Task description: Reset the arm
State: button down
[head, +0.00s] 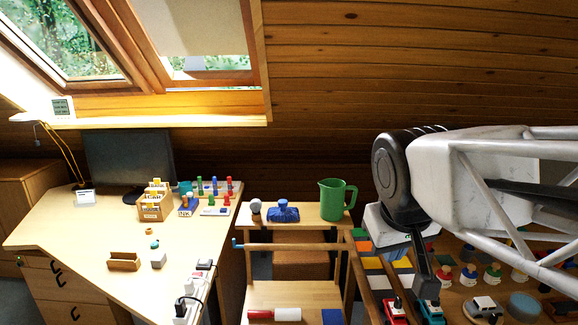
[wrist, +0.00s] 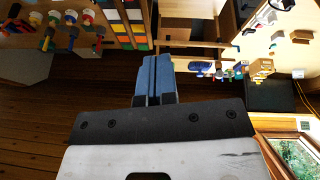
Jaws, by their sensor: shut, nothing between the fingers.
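My arm reaches in from the right in the head view.
A wooden desk (head: 75,228) with a monitor (head: 130,160) stands at the left. A small cart (head: 290,288) in the middle carries a green jug (head: 333,200) and a blue object (head: 284,212).

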jog(key=shift+s+d+f+m, duration=1)
jog(key=shift+s+f, duration=0.25)
jog(key=shift+s, duration=3.6)
notch_tip(320, 180, down, 9)
jog(key=w+g, duration=0.1)
jog(key=g, duration=0.1)
jog(key=shift+w+d, duration=0.15)
jog(key=shift+w, duration=0.05)
